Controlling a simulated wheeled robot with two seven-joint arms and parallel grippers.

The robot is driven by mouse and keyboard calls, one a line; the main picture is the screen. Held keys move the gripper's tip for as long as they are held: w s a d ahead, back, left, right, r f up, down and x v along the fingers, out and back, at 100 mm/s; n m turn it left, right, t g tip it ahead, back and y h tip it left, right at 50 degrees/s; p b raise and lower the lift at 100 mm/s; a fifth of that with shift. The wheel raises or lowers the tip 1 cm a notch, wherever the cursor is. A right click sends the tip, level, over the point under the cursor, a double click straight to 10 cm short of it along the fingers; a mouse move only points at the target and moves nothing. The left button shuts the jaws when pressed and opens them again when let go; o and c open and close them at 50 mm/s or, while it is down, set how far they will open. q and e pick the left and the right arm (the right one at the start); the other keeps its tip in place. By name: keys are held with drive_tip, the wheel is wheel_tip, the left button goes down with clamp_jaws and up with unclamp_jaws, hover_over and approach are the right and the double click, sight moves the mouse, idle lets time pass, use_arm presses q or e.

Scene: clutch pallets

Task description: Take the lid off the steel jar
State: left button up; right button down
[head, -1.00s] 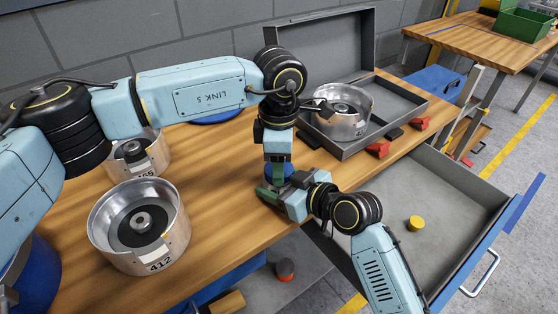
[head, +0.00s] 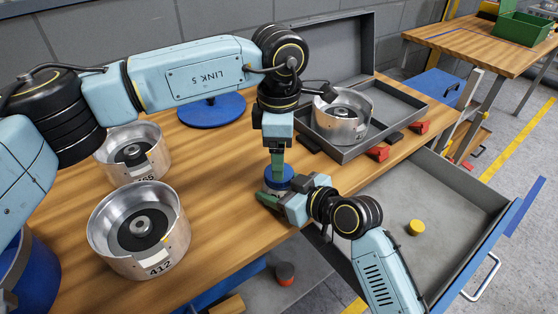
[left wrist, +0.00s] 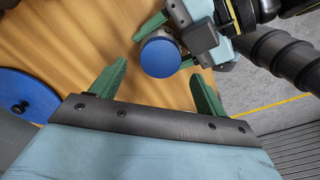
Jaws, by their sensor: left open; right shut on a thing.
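The steel jar (head: 273,187) is small and stands near the table's front edge, mostly hidden by my right gripper. Its round blue lid (head: 279,176) sits on top and also shows in the left wrist view (left wrist: 160,57). My right gripper (head: 272,199) is shut on the jar from the front right; its green fingers show beside the lid in the left wrist view. My left gripper (head: 278,164) points down just above the lid. In the left wrist view, its green fingers (left wrist: 158,70) are open, apart on either side of the lid, with nothing held.
Steel drums (head: 138,230) and (head: 133,152) stand on the left of the table. Another drum (head: 342,117) sits in an open grey case (head: 372,142). A blue disc (head: 212,110) lies behind. An open drawer (head: 450,205) at right holds a yellow cap (head: 415,227).

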sight(279, 186)
use_arm(q)
drive_tip(key=shift+r, duration=0.25)
drive_tip(key=shift+c, duration=0.3)
drive_tip(key=shift+r+m, duration=0.5)
drive_tip(key=shift+m, duration=0.3)
wheel_tip(279, 186, up, 2)
drive_tip(key=m, duration=0.3)
drive_tip(key=shift+r+m, duration=0.1)
drive_tip(key=shift+m, duration=0.3)
drive_tip(key=shift+f, duration=3.9)
drive_tip(key=c, duration=1)
drive_tip(key=n, duration=0.6)
drive_tip(key=shift+n, duration=0.3)
